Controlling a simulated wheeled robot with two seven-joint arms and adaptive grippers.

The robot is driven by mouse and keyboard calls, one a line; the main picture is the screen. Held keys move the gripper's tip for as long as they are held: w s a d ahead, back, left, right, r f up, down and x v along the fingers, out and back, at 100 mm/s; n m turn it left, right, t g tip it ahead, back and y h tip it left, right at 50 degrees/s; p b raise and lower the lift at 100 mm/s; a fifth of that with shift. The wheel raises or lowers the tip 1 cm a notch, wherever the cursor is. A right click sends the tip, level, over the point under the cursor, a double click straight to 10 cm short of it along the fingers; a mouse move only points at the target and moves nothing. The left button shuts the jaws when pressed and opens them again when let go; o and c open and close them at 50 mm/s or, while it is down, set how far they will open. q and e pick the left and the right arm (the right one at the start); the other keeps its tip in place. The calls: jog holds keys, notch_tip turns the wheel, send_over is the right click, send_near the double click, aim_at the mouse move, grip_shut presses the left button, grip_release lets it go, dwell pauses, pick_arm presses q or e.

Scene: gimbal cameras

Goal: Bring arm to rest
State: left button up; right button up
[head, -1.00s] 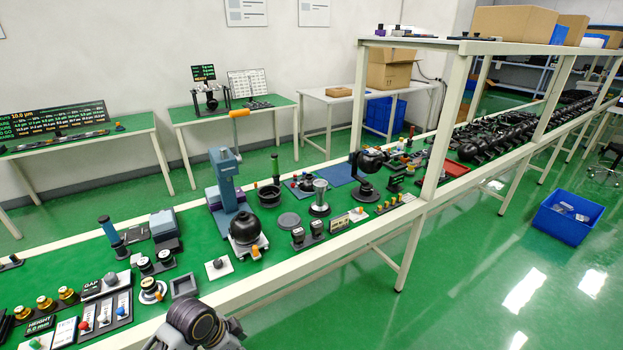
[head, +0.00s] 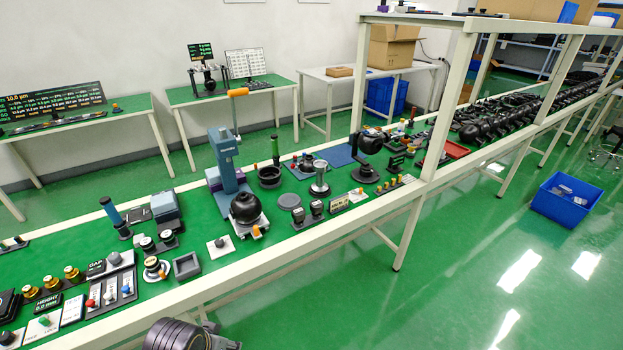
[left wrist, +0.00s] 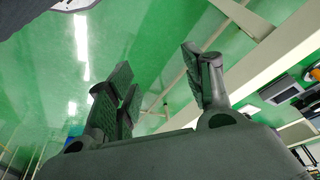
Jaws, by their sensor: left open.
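My left gripper (left wrist: 160,78) shows in the left wrist view with its two dark fingers spread apart and nothing between them. Behind the fingers are the glossy green floor and the pale frame of the bench (left wrist: 265,65). In the head view, a dark ringed part of my arm (head: 177,336) shows at the bottom edge, in front of the long bench's near rail (head: 245,275). The rest of that arm is cut off by the frame, and its fingers cannot be made out there. My right gripper is in neither view.
The green bench top carries a blue press (head: 225,158), a black sphere (head: 245,207), a grey square tray (head: 186,266) and several small gauges. A blue bin (head: 566,212) stands on the floor at right. The floor in front of the bench is open.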

pick_arm(q)
jog(key=s+f+g, duration=0.1)
jog(key=s+f, duration=0.1)
jog(key=f, duration=1.5)
jog(key=s+f, duration=0.2)
jog(key=f, duration=1.5)
jog(key=s+a+f, duration=0.2)
jog(key=s+f, duration=0.7)
jog(key=s, duration=0.1)
jog(key=s+a+f+g, duration=0.1)
jog(key=s+a+f, duration=0.1)
jog(key=s+f, duration=0.7)
jog(key=shift+s+a+f+g, duration=0.3)
jog(key=shift+s+a+f, duration=0.05)
jog(key=shift+s, duration=0.95)
